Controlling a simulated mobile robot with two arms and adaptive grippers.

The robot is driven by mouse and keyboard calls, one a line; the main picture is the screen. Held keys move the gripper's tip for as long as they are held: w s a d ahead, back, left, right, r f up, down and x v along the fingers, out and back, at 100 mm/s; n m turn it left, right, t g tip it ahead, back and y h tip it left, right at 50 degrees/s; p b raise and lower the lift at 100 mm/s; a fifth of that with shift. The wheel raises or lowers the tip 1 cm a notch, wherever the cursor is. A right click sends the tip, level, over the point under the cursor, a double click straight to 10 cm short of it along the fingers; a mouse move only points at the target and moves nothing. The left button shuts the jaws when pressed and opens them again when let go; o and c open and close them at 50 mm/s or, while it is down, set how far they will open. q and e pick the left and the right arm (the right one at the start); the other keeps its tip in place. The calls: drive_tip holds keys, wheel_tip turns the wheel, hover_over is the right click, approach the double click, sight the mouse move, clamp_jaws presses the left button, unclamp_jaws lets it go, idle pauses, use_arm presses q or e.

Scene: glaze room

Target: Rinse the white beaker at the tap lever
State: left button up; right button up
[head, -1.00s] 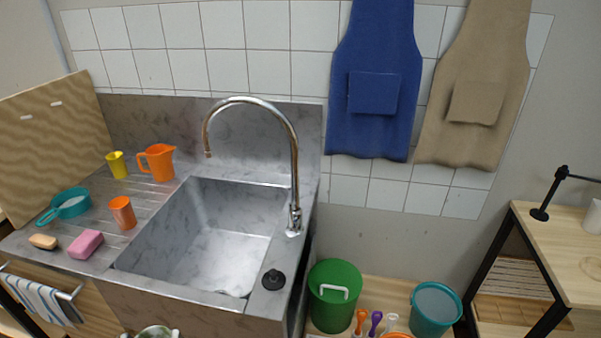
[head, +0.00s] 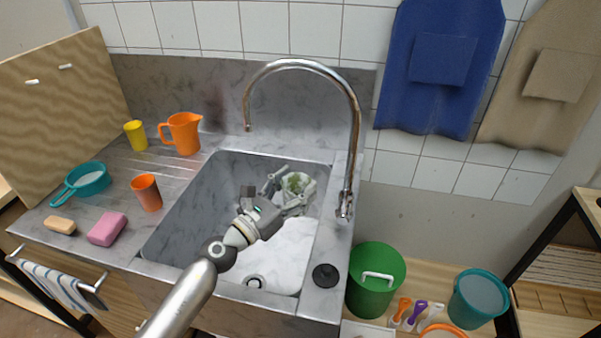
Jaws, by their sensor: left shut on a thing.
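The white beaker (head: 300,181) is over the sink basin (head: 272,160), below the tap spout's level and to the right of its open end. Something green shows inside its mouth. My left gripper (head: 287,190) is shut on it; the fingers cover part of its side. The chrome tap (head: 357,125) arches over the basin from the right rim. The tap lever (head: 346,205) is low on the tap's base, right of the beaker and apart from it. No water is seen running. My right gripper is not in view.
Left of the basin, the drainer holds an orange jug (head: 182,133), yellow cup (head: 135,135), orange cup (head: 147,192), teal strainer (head: 87,179), pink sponge (head: 107,229) and tan bar (head: 60,225). A black stopper (head: 325,275) lies on the front right rim. A green bucket (head: 373,290) stands right.

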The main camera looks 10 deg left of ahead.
sight(295, 174)
use_arm(q)
drive_tip(key=w+r, duration=0.1)
drive_tip(key=w+h, duration=0.1)
drive_tip(key=shift+w+r+m+g, duration=0.3)
drive_tip(key=shift+w+r, duration=0.05)
drive_tip(key=shift+r, duration=0.05)
drive_tip(key=shift+w+d+r, duration=0.1)
drive_tip(key=shift+w+r, duration=0.1)
drive_tip(key=shift+r, duration=0.05)
drive_tip(key=shift+h, duration=0.3)
drive_tip(key=shift+w+b, duration=0.1)
drive_tip(key=shift+b, duration=0.25)
drive_tip(key=shift+a+f, duration=0.1)
drive_tip(key=shift+a, duration=0.4)
drive_tip(key=w+a+f+b, duration=0.2)
drive_tip(key=w+a+b, duration=0.1)
drive_tip(key=a+b, duration=0.6)
drive_tip(key=a, duration=0.3)
drive_tip(key=shift+a+f, duration=0.2)
drive_tip(key=shift+a, duration=0.1)
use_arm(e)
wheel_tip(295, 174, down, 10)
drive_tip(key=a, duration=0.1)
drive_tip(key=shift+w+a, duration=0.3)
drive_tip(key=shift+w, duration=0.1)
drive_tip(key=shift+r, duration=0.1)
